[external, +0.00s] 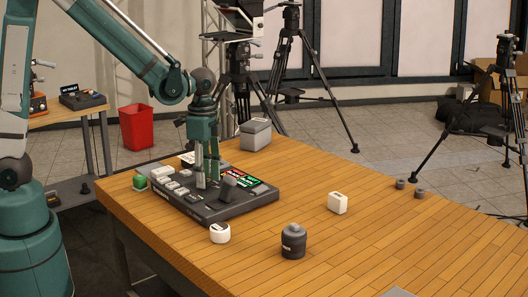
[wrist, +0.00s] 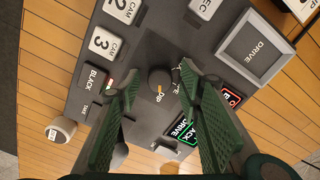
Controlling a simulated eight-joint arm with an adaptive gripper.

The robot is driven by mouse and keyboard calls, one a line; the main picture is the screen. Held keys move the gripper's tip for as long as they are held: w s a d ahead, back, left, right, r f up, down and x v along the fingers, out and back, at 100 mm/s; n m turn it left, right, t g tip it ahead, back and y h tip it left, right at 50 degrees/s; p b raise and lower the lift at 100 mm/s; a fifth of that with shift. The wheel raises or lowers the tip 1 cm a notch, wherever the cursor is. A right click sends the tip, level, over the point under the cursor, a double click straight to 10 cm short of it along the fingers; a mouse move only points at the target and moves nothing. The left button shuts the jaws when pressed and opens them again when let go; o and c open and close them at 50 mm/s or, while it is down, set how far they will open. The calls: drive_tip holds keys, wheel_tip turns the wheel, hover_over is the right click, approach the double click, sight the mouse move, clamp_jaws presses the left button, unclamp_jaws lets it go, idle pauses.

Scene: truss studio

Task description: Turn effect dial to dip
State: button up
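The effect dial (wrist: 159,77) is a small round dark knob on the dark control panel (wrist: 185,38), near the middle of the wrist view. A small orange mark shows at its lower edge, close to the DIP label (wrist: 160,97); part of another label shows to its right. My gripper (wrist: 158,76) is open, with one green finger on each side of the dial and visible gaps. I cannot tell how far above the panel the fingertips are. In the external view my gripper (external: 207,184) points down over the panel (external: 180,211), and the dial is hidden.
A black lever (external: 228,184) rises from the panel, right of my gripper. The table's right side is mostly clear.

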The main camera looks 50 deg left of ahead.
drive_tip(key=shift+r, duration=0.1)
wheel_tip(320, 180, up, 12)
idle(0.8)
idle(0.3)
drive_tip(key=s+a+r+n+t, duration=0.2)
drive_tip(key=s+a+n+t, duration=0.1)
drive_tip(key=s+a+n, duration=0.3)
drive_tip(key=s+a+r+n+t, duration=0.2)
drive_tip(key=s+a+n+t, duration=0.2)
drive_tip(key=s+a, duration=0.5)
drive_tip(key=shift+s+a+r+n, duration=0.15)
drive_tip(key=shift+s+a+n, duration=0.25)
drive_tip(key=shift+a+n, duration=1.2)
drive_tip(key=shift+a+m+b, duration=0.3)
drive_tip(key=shift+a+m, duration=0.25)
drive_tip(key=shift+m, duration=0.05)
